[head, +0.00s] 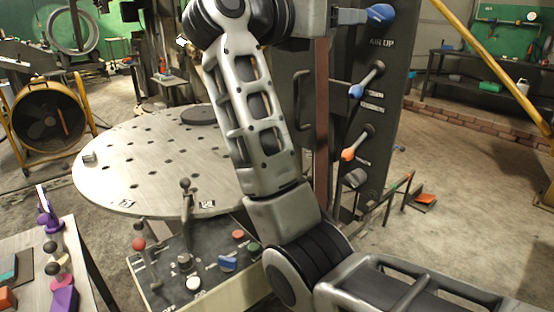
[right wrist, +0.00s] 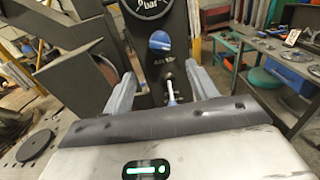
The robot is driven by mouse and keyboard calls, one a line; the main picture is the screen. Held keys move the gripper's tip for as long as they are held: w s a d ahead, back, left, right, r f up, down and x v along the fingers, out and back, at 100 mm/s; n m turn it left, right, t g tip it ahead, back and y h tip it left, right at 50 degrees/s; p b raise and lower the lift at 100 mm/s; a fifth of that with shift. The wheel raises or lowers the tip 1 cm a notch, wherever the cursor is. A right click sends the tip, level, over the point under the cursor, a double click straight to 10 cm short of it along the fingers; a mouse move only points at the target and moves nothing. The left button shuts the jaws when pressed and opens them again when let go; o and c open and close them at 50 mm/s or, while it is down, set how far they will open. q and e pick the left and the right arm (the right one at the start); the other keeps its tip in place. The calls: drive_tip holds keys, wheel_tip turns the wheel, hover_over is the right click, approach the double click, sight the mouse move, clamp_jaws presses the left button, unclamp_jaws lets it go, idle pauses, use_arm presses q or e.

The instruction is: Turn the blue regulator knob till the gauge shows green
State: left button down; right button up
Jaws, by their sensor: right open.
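The blue regulator knob (head: 381,13) is on the dark column at the top right of the head view. It also shows in the right wrist view (right wrist: 160,41), below the gauge (right wrist: 150,8). The gauge is cut off by the top edge, with "bar" readable, so its needle and any green cannot be seen. My right gripper (head: 358,16) is near the knob in the head view. In the right wrist view its fingers (right wrist: 163,78) are wide apart and empty, and the knob appears beyond them, between their directions. Contact is not visible. My left gripper is not in view.
Below the knob, the column carries a blue-tipped lever (head: 356,91) and an orange-tipped lever (head: 348,154). A round perforated table (head: 140,165) and a control box (head: 215,255) with small levers stand to the left. Open floor (head: 460,160) lies right of the column.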

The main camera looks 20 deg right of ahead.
drive_tip(key=v, duration=0.5)
drive_tip(key=d+f+n+t+h+p, duration=0.35)
drive_tip(key=f+n+h, duration=0.35)
drive_tip(key=n, duration=0.4)
drive_tip(key=a+f+n+t+y, duration=0.2)
drive_tip(key=f+n+t+y, duration=0.2)
drive_tip(key=n, duration=0.7)
drive_tip(key=a+f+n+t+y+p, duration=0.1)
drive_tip(key=a+f+n+t+y, duration=0.2)
drive_tip(key=f+n+y, duration=0.6)
drive_tip(key=s+a+f+n+t+y+p, duration=0.1)
drive_tip(key=a+f+n+t+y, duration=0.2)
drive_tip(key=f+n+t+y, duration=0.3)
drive_tip(key=shift+n+y, duration=2.9)
drive_tip(key=shift+n, duration=0.4)
drive_tip(key=shift+s+a+f, duration=0.1)
drive_tip(key=shift+a+f, duration=0.05)
